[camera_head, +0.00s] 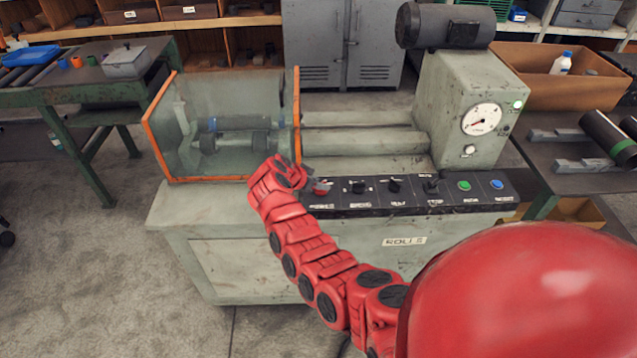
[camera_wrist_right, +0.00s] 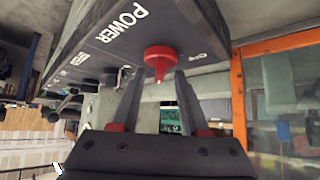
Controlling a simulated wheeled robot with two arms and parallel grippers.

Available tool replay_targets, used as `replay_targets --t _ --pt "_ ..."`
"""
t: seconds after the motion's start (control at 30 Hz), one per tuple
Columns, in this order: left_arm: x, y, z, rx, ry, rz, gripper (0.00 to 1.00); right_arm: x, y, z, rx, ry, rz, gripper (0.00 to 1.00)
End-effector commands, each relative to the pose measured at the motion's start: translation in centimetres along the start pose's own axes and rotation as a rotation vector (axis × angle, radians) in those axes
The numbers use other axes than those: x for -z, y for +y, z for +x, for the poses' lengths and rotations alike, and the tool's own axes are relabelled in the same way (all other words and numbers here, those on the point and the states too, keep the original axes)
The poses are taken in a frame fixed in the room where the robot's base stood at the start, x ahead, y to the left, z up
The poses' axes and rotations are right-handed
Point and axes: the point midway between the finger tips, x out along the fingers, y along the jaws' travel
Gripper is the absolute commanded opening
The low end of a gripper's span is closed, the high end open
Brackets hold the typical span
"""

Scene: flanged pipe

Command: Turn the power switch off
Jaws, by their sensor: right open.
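The power switch (camera_wrist_right: 160,58) is a red knob on a dark control panel, beside the printed word POWER in the right wrist view. It also shows in the head view (camera_head: 321,187), at the left end of the panel (camera_head: 400,194). My right gripper (camera_wrist_right: 158,78) is open, with its two dark fingers on either side of the red knob's tip. I cannot tell whether the fingers touch it. In the head view my right gripper (camera_head: 308,180) is at the knob's left, small and partly hidden by my red arm. My left gripper is not in view.
A clear guard with an orange frame (camera_head: 226,127) stands close behind and left of the panel. Several other knobs and buttons (camera_head: 463,185) line the panel to the right. A gauge (camera_head: 481,119) is on the machine's grey housing. Workbenches flank the machine.

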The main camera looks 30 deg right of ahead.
Motion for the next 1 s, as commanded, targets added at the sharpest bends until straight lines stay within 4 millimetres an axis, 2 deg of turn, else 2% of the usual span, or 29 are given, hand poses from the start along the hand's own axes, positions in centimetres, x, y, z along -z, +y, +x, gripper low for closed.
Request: replay_targets --t 0.07,0.3,0.33,0.77,1.0 --pt "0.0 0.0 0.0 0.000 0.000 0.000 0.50 0.0 0.0 0.0 0.000 0.000 0.000 0.45" --pt "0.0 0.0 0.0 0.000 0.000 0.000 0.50 0.0 0.0 0.0 0.000 0.000 0.000 0.04" --pt "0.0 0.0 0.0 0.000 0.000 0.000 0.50 0.0 0.0 0.0 0.000 0.000 0.000 0.00" --pt "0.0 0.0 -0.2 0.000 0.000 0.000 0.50 -0.1 0.0 0.0 0.007 -0.001 -0.007 0.00" --pt "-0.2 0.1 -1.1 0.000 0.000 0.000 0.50 -0.3 0.1 0.1 0.053 0.000 -0.049 0.00"
